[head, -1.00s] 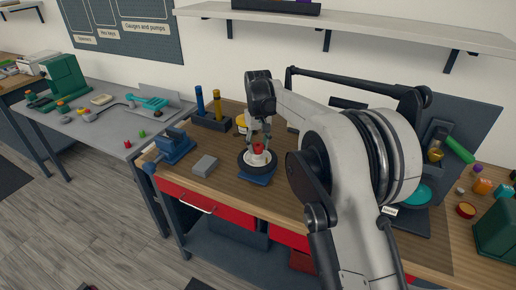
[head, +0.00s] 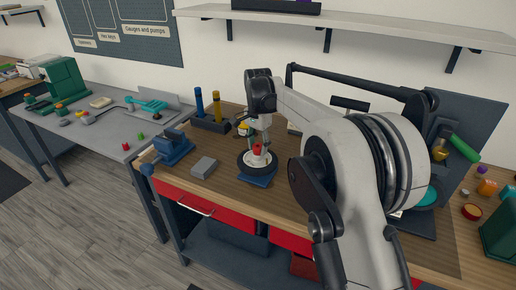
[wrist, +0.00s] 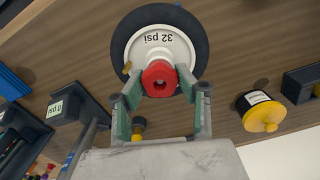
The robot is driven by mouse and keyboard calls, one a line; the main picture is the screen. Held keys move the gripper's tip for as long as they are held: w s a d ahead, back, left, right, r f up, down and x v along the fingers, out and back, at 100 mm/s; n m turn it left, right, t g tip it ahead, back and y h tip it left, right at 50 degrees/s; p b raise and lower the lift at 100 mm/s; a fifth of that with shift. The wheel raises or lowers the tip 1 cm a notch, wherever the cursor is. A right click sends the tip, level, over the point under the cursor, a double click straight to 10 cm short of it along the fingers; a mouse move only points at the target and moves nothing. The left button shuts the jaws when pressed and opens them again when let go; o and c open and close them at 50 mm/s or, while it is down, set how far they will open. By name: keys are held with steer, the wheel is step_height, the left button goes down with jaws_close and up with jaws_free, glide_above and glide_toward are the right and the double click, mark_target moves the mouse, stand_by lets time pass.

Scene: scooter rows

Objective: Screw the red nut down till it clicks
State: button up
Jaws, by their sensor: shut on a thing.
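The red nut (wrist: 160,78) sits at the centre of a small wheel's white hub (wrist: 178,53), which reads "32 psi" upside down in the wrist view. A dark tyre (wrist: 120,45) surrounds the hub. My gripper (wrist: 161,84) is shut on the red nut, with one green-lined finger on each side. In the head view the red nut (head: 257,149) shows at the top of the hub, under my gripper (head: 259,143). The wheel lies flat on a blue base (head: 258,182) on the wooden bench. The nut's underside and thread are hidden.
A grey block (head: 203,167) and a blue vise (head: 174,147) stand left of the wheel. A holder with blue and yellow posts (head: 211,122) stands behind. A yellow-lidded pot (wrist: 262,115) is near my gripper. Bare bench lies just left of the wheel.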

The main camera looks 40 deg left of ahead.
mark_target(258, 147)
steer(key=m, duration=0.3)
steer(key=shift+m, duration=0.3)
steer(key=o, duration=1.2)
step_height(258, 147, up, 12)
steer(key=n+p, duration=0.2)
steer(key=n, duration=1.9)
steer(key=shift+n+p, duration=0.3)
steer(key=shift+n, duration=0.1)
